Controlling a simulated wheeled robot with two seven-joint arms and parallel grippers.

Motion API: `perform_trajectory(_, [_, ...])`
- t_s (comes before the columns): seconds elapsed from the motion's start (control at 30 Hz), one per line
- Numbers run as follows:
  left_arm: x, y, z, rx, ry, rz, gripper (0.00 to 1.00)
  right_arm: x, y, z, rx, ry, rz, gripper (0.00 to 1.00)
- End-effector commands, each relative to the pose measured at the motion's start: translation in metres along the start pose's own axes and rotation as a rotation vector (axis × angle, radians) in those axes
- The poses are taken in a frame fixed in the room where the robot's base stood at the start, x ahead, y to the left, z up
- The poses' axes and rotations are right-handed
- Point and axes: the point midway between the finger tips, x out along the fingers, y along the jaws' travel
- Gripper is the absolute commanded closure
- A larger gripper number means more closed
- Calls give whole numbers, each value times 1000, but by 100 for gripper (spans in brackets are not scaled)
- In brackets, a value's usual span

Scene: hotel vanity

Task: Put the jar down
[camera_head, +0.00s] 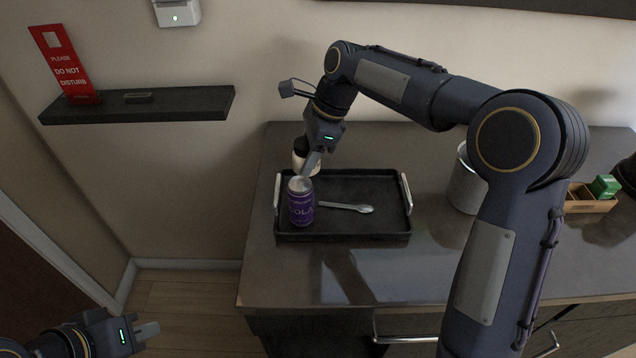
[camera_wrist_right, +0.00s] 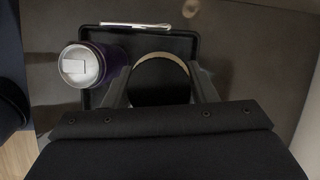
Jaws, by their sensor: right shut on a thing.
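The jar (camera_head: 300,160) has a dark lid and a cream body. In the head view it is at the back left corner of the black tray (camera_head: 408,196), behind the purple can, partly hidden by my gripper. My right gripper (camera_head: 312,163) is shut on the jar. In the right wrist view the round dark lid (camera_wrist_right: 160,80) sits upright between the two fingers of my right gripper (camera_wrist_right: 163,88). I cannot tell whether the jar's base touches anything. My left gripper (camera_head: 146,331) is low at the bottom left, off the counter, its jaws unclear.
A metal canister (camera_head: 466,185) and a wooden box (camera_head: 585,200) are further right. The counter's front (camera_head: 330,285) is clear. A dark shelf (camera_head: 140,104) hangs at left.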

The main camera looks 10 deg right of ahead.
Motion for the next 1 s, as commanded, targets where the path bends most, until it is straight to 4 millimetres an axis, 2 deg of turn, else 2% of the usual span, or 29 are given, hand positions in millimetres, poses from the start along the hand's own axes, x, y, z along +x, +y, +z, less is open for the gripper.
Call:
perform_trajectory(0.1, [1,-1,1,0,0,0,100,18,0,-8,1,0,1,75])
perform_trajectory(0.27, [2,-1,1,0,0,0,100,28,0,-12,0,0,-1,75])
perform_trajectory(0.5, [3,-2,2,0,0,0,100,57,0,-24,1,0,1,75])
perform_trajectory(0.87, [4,-2,2,0,0,0,100,62,0,-26,0,0,-2,75])
perform_trajectory(0.9, [4,-2,2,0,0,0,100,62,0,-26,0,0,-1,44])
perform_trajectory(0.93, [4,-2,2,0,0,0,100,62,0,-26,0,0,-1,40])
perform_trajectory(1.0, [4,-2,2,0,0,0,100,62,0,-26,0,0,-1,39])
